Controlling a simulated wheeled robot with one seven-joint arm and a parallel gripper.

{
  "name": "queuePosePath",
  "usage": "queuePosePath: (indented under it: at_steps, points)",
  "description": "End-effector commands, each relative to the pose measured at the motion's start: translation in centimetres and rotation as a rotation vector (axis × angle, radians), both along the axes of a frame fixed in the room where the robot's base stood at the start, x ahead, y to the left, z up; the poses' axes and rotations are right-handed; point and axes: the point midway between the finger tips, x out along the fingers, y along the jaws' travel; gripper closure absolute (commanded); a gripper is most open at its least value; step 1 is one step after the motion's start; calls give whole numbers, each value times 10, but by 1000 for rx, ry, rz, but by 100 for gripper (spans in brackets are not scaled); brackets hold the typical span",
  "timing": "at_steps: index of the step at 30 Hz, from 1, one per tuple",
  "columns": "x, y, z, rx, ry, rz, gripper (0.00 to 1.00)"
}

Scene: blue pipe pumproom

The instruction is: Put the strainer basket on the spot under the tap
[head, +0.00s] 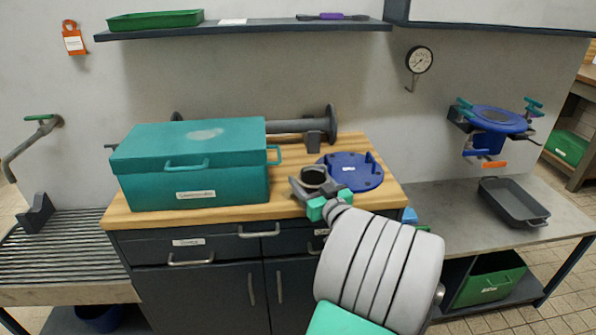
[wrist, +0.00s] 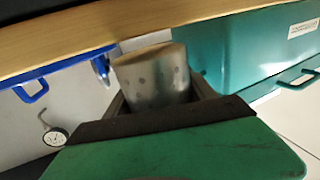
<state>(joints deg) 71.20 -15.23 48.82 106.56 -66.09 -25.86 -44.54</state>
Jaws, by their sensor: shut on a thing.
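The strainer basket (head: 314,176) is a small grey metal cylinder, with small dark holes showing in the wrist view (wrist: 152,78). My gripper (head: 315,188) is shut on it, over the front right part of the wooden worktop, between the teal box and the blue flange. Whether the basket touches the worktop cannot be told. The tap (head: 33,142) is a grey bent pipe with a green handle on the wall at the far left. Below it is a slatted drain board (head: 75,255). No separate marked spot is clear there.
The large teal box (head: 190,165) stands on the worktop between my gripper and the tap side. A blue flange (head: 352,172) lies just right of the gripper, and a grey flanged pipe (head: 290,126) lies behind. A dark bracket (head: 37,213) stands on the drain board, whose front is clear.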

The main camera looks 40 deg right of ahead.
Motion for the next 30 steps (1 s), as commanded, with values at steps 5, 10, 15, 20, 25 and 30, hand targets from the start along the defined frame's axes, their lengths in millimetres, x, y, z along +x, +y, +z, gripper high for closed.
queuePosePath:
  at_steps: [5,10,15,20,25,30]
  points:
    - [-51,11,-1,-2,-2,-9,89]
    - [-79,21,0,-1,-1,-4,89]
    - [-88,24,1,-2,-1,-2,89]
    - [-92,11,-6,1,0,-59,89]
    - [-102,-3,-25,2,-1,-146,89]
    - [-100,-3,-30,-2,0,-193,89]
